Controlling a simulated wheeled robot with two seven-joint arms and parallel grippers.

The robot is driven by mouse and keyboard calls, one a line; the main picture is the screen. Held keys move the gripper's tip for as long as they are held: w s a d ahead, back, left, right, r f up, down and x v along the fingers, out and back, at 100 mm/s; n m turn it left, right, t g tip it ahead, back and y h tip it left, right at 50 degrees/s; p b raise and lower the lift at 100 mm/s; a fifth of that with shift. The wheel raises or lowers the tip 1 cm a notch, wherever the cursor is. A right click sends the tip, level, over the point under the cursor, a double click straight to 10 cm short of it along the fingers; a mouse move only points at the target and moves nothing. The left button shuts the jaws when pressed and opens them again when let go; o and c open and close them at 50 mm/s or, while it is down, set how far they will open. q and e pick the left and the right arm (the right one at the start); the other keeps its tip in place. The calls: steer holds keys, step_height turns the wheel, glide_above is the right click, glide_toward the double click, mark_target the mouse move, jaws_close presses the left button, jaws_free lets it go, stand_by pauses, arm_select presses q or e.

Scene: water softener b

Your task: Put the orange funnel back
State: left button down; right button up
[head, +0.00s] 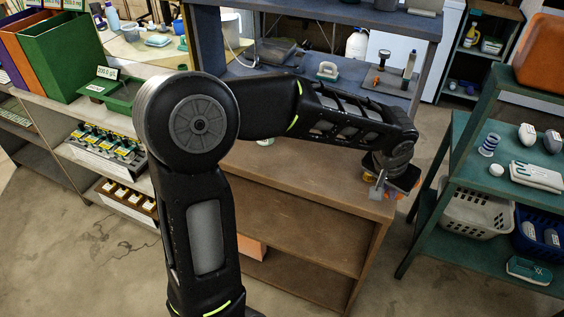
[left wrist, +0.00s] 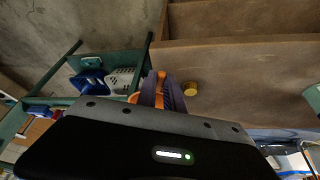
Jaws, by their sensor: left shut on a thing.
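My left gripper (head: 378,188) is at the right end of the brown wooden bench, near its front edge. It is shut on the orange funnel (left wrist: 160,82). In the left wrist view an orange strip of the funnel shows between the purple-grey fingers, with more orange just left of them. In the head view only small orange bits show around the gripper, and the wrist hides the rest. I cannot tell whether the funnel touches the bench. My right gripper is not in view.
A teal shelf (head: 455,165) to the right holds a white basket (head: 477,213), a blue basket (head: 540,235) and small items. A small yellow object (left wrist: 190,88) is near the gripper.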

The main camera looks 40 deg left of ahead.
arm_select(q)
steer(key=shift+s+a, duration=0.15)
steer(key=shift+a, duration=0.25)
steer(key=s+a+r+n+b, duration=0.1)
steer(key=a+r+n+b, duration=0.1)
steer(key=a, duration=0.8)
steer(key=s+a+r+n+y+b, duration=0.1)
steer(key=a+r+b, duration=0.4)
steer(key=a, duration=0.6)
steer(key=shift+a+n+y, duration=0.15)
steer(key=shift+n+y, duration=0.15)
steer(key=shift+n, duration=0.2)
steer(key=shift+f, duration=0.15)
step_height(320, 180, down, 6)
